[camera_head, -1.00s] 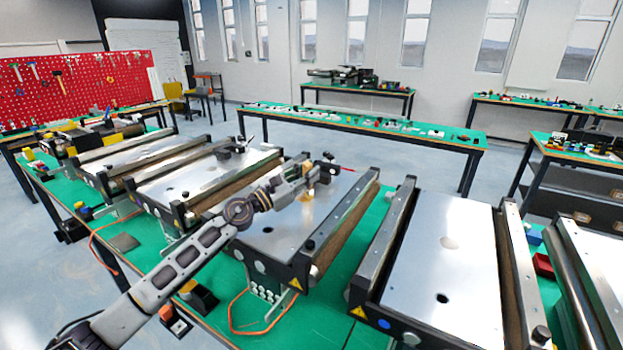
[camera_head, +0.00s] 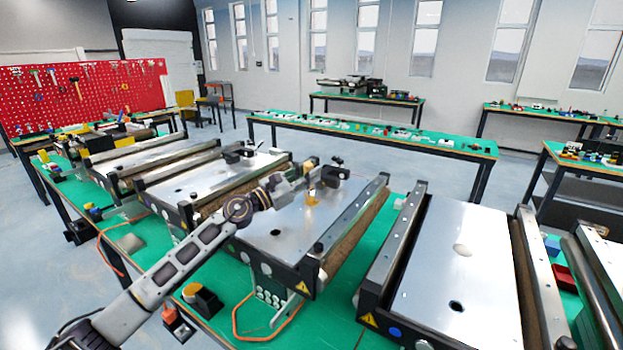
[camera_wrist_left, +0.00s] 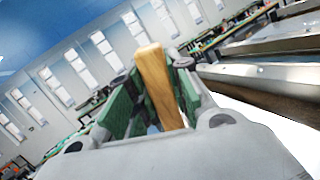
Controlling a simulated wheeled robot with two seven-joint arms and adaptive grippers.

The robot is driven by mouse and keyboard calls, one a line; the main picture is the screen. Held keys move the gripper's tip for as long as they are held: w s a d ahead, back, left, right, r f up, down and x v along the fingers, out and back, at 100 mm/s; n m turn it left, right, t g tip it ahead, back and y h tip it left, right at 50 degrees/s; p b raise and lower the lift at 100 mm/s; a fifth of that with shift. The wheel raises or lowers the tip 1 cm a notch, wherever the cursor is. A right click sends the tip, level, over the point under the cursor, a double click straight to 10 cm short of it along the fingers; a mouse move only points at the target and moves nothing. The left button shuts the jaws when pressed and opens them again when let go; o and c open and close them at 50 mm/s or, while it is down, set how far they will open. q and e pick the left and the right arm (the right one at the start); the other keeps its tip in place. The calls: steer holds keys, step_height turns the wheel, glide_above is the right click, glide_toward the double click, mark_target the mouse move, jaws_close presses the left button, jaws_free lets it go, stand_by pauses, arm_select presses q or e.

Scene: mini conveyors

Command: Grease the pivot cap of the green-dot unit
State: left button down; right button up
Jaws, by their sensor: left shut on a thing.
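My left gripper (camera_head: 312,182) is above the metal plate of the middle conveyor unit (camera_head: 290,232). It is shut on a wooden-handled tool, whose tan handle (camera_wrist_left: 158,85) stands between the green finger pads in the left wrist view. The tool's working end is not clear. A dark fitting (camera_head: 335,172) shows just beyond the gripper, near the plate's far edge; I cannot tell whether they touch. A similar dark fitting (camera_head: 238,153) is on the unit to the left. The right-hand unit (camera_head: 455,262) has a blue dot. I cannot make out a green dot or a pivot cap. My right gripper is not in view.
The units stand on a green table (camera_head: 235,306) with raised side rails. A yellow-and-black block (camera_head: 202,299) and an orange cable (camera_head: 262,338) are at the front. Red (camera_head: 563,278) and blue blocks lie at right. Another green bench (camera_head: 380,131) stands behind.

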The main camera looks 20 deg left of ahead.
arm_select(q)
steer(key=shift+w+a+f+b, duration=0.1)
steer(key=shift+w+a+b, duration=0.05)
steer(key=shift+a+b, duration=0.5)
steer(key=shift+a, duration=0.15)
steer(key=shift+r, duration=0.2)
steer(key=shift+a+r+p, duration=0.1)
steer(key=shift+r+p, duration=0.55)
steer(key=shift+r, duration=0.05)
steer(key=shift+r+p, duration=1.9)
steer(key=shift+r, duration=0.4)
step_height(320, 180, up, 3)
steer(key=shift+p, duration=1.15)
